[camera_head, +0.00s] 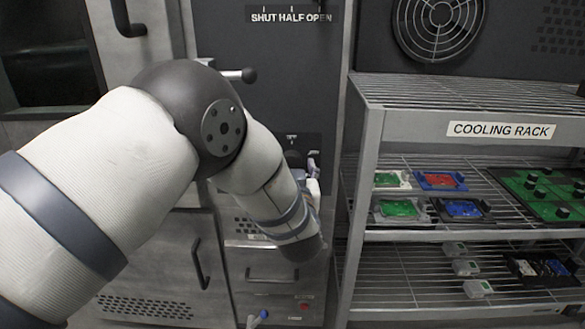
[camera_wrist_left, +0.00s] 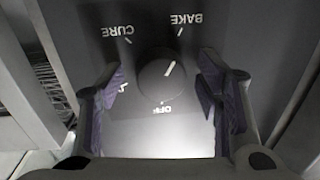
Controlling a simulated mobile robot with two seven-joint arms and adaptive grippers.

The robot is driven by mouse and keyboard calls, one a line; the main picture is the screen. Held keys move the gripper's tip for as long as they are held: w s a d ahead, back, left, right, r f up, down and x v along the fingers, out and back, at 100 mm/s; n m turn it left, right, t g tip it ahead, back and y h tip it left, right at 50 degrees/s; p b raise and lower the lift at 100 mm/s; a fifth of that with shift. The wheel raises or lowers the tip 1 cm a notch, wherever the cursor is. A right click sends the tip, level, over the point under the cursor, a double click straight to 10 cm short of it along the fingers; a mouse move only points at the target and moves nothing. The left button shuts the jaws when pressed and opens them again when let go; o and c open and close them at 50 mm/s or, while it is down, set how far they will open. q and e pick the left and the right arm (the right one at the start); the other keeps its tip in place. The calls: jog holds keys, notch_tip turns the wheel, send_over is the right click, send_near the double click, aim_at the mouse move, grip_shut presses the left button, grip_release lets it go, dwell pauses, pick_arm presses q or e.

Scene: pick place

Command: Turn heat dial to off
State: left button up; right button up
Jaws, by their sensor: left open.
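The heat dial (camera_wrist_left: 158,80) is a round dark knob on a grey panel in the left wrist view, where the lettering appears upside down. Its white mark points up and right, toward the BAKE label (camera_wrist_left: 188,26). The CURE label (camera_wrist_left: 117,31) is at upper left and the OFF label (camera_wrist_left: 167,110) is just below the knob. My left gripper (camera_wrist_left: 162,84) is open, with one finger on each side of the dial; I cannot tell whether either touches. My right gripper is not in view.
A lever (camera_head: 238,75) with a black knob sticks out above my left forearm, under the SHUT HALF OPEN label (camera_head: 290,17). The cooling rack (camera_head: 371,150) stands close on the right with trays and small parts. Door and drawer handles (camera_head: 199,262) project below.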

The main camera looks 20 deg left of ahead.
pick_arm(q)
jog(key=shift+c, duration=0.5)
jog(key=c, duration=1.1)
jog(key=shift+o, duration=0.2)
